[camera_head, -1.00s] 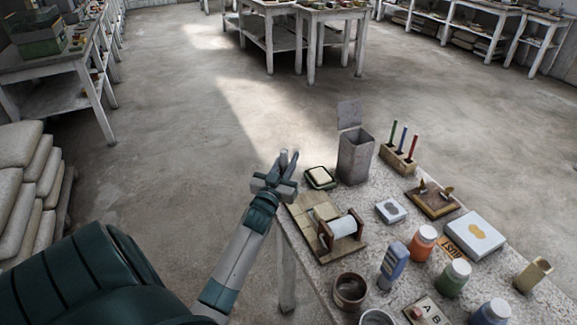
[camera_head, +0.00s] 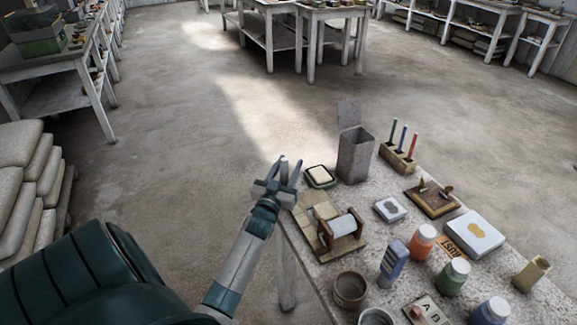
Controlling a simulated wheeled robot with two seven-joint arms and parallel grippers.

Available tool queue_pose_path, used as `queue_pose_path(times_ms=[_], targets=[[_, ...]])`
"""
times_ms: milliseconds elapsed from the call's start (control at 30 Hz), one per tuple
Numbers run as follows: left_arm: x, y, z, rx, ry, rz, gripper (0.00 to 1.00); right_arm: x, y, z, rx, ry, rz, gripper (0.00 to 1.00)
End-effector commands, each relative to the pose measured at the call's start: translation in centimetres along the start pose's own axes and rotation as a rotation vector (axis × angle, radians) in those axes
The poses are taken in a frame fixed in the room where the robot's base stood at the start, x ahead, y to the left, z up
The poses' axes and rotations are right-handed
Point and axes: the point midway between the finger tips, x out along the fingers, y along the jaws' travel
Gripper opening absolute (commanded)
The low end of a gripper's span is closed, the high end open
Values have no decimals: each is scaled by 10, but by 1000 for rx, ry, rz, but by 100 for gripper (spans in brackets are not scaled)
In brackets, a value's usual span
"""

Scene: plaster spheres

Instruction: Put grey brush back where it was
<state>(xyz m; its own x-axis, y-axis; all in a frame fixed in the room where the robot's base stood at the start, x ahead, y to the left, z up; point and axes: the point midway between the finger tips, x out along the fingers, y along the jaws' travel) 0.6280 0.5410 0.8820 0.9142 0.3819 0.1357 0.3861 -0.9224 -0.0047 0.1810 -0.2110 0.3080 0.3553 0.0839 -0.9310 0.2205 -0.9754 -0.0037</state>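My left gripper (camera_head: 290,166) is at the left edge of the bench, beside a small dish with a pale block (camera_head: 319,175). I cannot make out a grey brush for certain. A wooden holder (camera_head: 397,160) at the back of the bench carries upright green, blue and red sticks. A blue-grey striped upright object (camera_head: 391,266) stands mid-bench; I cannot tell whether it is a brush. My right gripper is not in view.
The speckled bench (camera_head: 380,222) is crowded. A tall grey open-lidded tin (camera_head: 355,155), a wooden roller stand (camera_head: 335,226), an orange jar (camera_head: 423,243), a brown pot (camera_head: 350,290) and a white box (camera_head: 474,234) stand on it. Bare floor lies left of the bench.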

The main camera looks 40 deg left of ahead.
Motion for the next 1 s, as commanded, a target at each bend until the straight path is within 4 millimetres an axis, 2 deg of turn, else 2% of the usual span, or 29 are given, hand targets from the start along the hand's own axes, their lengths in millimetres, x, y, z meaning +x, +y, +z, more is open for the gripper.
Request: queue_pose_path(times_ms=[367, 533, 800, 1000], targets=[[0, 0, -3, 0, 0, 0, 39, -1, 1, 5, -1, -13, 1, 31], [-21, 0, 0, -1, -2, 0, 39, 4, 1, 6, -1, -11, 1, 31], [-69, 0, 0, 0, -2, 0, 39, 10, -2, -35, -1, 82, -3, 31], [-101, 0, 0, 0, -2, 0, 39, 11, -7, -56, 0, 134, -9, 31]])
